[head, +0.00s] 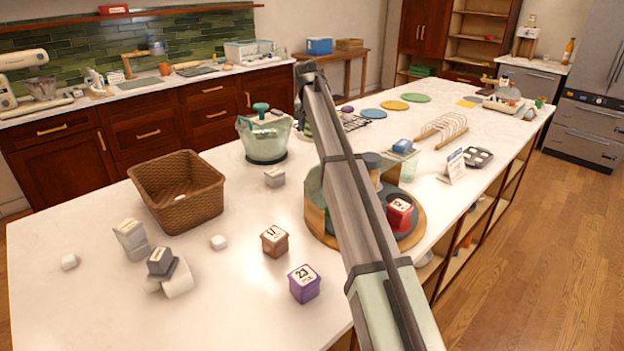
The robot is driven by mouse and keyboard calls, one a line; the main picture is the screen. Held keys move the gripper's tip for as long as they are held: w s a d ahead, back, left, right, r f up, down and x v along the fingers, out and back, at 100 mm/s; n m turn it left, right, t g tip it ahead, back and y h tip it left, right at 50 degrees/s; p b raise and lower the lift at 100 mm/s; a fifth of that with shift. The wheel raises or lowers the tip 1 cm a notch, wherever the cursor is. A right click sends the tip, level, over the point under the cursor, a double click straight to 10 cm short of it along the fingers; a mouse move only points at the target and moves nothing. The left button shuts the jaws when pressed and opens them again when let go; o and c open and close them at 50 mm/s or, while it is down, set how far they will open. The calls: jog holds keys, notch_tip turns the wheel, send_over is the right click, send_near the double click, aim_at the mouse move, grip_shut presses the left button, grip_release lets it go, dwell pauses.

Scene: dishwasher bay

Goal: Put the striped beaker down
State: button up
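My arm reaches from the lower right up to the middle of the picture and hides part of the island. Its far end bends down at the left, where my gripper (299,112) is small, dark and mostly hidden; its fingers cannot be made out. Just below it a green-and-white banded piece, seemingly the striped beaker (306,131), shows partly behind my arm, right of the glass blender-like jar (265,140). I cannot tell whether it is held or touches the white counter (230,290).
A wicker basket (178,190) stands at left. Small boxes, including a purple one (304,283) and a brown one (275,240), lie in front. A round wooden turntable (418,226) carries a red box (400,214). Farther back are coloured plates (394,105) and a wooden rack (440,130).

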aim_at(309, 141)
notch_tip(309, 141, down, 15)
jog(key=shift+a, duration=0.15)
dwell(0.6)
jog(key=shift+f, duration=0.1)
jog(key=o, duration=1)
jog(key=shift+o, duration=0.2)
jog(key=v, duration=1.2)
jog(key=shift+s, duration=0.1)
